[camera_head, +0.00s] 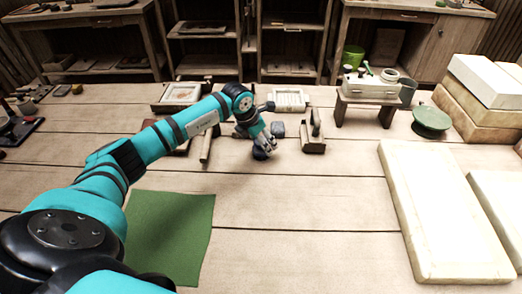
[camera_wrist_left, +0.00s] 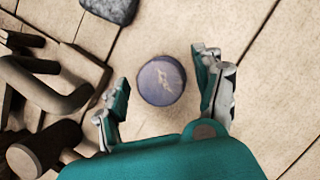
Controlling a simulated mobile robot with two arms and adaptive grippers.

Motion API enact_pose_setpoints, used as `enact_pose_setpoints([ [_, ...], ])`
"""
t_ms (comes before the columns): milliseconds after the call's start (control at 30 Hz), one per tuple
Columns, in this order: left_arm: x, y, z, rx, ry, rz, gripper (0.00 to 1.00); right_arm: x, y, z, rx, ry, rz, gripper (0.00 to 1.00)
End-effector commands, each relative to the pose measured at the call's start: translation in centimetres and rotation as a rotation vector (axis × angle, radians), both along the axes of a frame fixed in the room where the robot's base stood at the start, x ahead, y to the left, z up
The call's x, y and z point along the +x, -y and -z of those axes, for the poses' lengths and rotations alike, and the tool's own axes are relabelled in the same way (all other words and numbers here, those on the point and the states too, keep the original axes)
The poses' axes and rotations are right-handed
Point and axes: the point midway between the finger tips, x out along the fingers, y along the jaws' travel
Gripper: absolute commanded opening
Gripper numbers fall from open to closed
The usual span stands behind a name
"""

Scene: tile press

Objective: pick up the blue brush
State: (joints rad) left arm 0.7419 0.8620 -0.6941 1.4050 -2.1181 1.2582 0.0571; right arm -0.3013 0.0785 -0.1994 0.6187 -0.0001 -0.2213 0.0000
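A round, dark blue thing with a pale mark on its top lies between my left fingers in the left wrist view; I take it for the blue brush (camera_wrist_left: 161,80). No bristles show. In the head view the brush (camera_head: 259,154) is a small dark shape, partly hidden by the gripper. My left gripper (camera_wrist_left: 161,70) is open, with one finger on each side of the brush and visible gaps to it. In the head view the left gripper (camera_head: 265,143) points down at the brush. My right gripper is in neither view.
A dark grey block (camera_head: 278,129) lies just behind the brush. A wooden tool with a handle (camera_head: 314,140) stands to its right. A green cloth (camera_head: 172,232) and a large pale slab (camera_head: 440,210) lie nearer. The table's middle front is clear.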

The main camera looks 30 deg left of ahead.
Motion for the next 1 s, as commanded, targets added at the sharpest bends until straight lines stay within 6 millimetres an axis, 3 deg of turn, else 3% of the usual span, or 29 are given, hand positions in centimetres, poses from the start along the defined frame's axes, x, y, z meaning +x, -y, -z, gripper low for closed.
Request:
enact_pose_setpoints([
  [33, 0.0, 0.0, 0.0, 0.0, 0.0, 0.0, 0.6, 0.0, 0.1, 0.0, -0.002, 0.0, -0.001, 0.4],
  [433, 0.0, 0.0, 0.0, 0.001, -0.001, 0.0, 0.1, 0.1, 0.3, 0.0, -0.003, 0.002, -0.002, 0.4],
  [767, -0.1, -0.1, -0.4, 0.002, -0.003, 0.0, 0.1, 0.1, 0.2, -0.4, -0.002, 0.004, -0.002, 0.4],
  [1000, 0.0, -0.1, -3.3, 0.002, 0.0, -0.001, 0.1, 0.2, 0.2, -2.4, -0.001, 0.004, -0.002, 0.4],
])
